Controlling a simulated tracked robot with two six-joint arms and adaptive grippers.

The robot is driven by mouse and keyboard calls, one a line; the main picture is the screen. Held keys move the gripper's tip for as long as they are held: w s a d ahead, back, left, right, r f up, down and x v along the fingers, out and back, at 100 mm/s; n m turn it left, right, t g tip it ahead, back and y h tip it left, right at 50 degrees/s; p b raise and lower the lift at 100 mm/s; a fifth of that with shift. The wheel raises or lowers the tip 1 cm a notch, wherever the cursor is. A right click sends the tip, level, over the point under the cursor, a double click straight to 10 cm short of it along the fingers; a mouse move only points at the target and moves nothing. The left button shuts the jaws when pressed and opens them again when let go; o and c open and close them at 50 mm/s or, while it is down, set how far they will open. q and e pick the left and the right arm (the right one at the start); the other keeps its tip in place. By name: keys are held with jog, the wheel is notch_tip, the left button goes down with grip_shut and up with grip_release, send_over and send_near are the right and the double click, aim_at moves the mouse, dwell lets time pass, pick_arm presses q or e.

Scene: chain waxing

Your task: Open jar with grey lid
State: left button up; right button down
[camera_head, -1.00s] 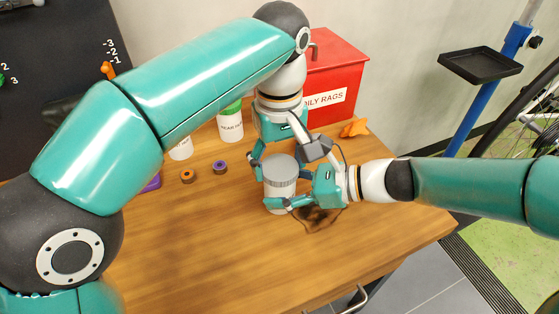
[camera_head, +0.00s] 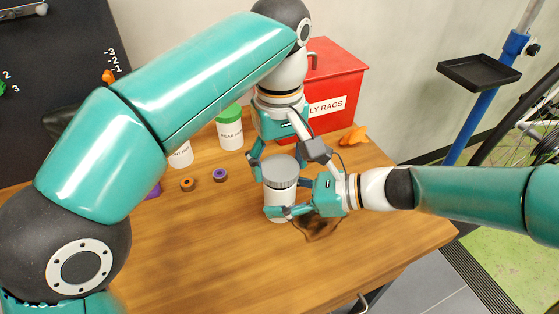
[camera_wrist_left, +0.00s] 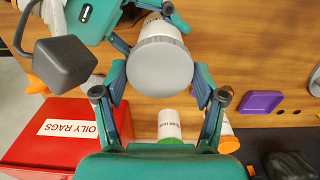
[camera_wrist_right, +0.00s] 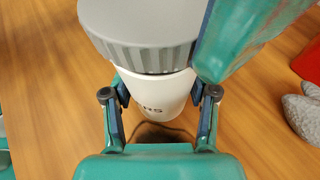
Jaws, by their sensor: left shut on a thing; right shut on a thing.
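The white jar (camera_head: 279,203) stands upright near the table's middle, with a round, ribbed grey lid (camera_head: 281,170) at its top. My left gripper (camera_wrist_left: 160,85) comes from behind and above and is shut on the grey lid, one finger on each side. My right gripper (camera_wrist_right: 158,92) comes from the right and is shut on the white jar body (camera_wrist_right: 158,95), below the lid. In the right wrist view the lid (camera_wrist_right: 140,40) overhangs the body, with a dark line under its rim. Whether there is a full gap is unclear. The body's lettering is mostly hidden.
A green-lidded jar (camera_head: 230,128) and another white jar (camera_head: 181,154) stand behind left. Two small rings, orange (camera_head: 187,184) and purple (camera_head: 220,175), lie nearby. A red rag box (camera_head: 335,85) and an orange object (camera_head: 355,135) are behind right. The front left table is clear.

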aim_at(279, 167)
pick_arm(q)
jog(key=shift+r, duration=2)
pick_arm(e)
jog(key=shift+c, duration=1.2)
grip_release()
